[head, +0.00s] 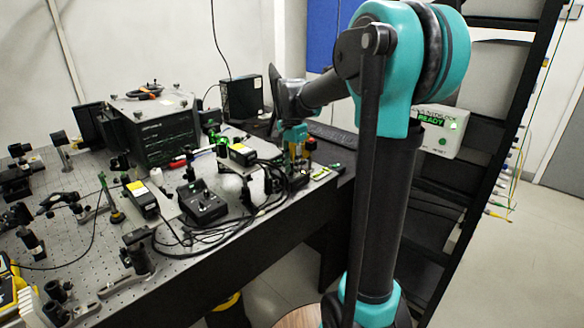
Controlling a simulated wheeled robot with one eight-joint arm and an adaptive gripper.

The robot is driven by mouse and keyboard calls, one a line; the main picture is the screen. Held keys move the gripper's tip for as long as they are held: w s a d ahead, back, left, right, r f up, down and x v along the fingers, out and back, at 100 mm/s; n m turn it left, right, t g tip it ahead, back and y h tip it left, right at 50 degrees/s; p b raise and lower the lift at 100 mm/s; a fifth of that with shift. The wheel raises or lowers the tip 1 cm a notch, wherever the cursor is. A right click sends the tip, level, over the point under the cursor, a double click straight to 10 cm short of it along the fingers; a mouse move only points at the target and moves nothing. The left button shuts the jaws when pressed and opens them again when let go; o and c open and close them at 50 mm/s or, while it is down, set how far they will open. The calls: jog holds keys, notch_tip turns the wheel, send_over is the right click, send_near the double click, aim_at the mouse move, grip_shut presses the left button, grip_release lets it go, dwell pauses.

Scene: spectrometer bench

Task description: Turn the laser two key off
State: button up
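Two black laser heads with yellow labels sit on the optical bench, one at front left (143,199) and one near the middle (242,155). A black control box (203,204) stands between them at the front. Another small dark box (292,181) sits near the bench's right end, partly hidden by cables and my gripper. I cannot read which belongs to laser two, and no key is clearly visible. My gripper (294,160) points down just above the right-hand box. Its fingers are too small and dark to tell whether they are open or touching anything.
Black cables (215,234) loop across the bench front. A large black instrument (158,131) stands behind, with optics mounts at left. A wall box (440,134) reading "READY" and a dark rack (490,130) are at right.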

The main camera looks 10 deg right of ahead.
jog(key=shift+c, duration=0.2)
grip_shut()
jog(key=shift+n, duration=0.3)
jog(key=n, duration=1.1)
jog(key=shift+n, duration=0.4)
jog(key=n, duration=0.5)
jog(key=shift+n, duration=0.4)
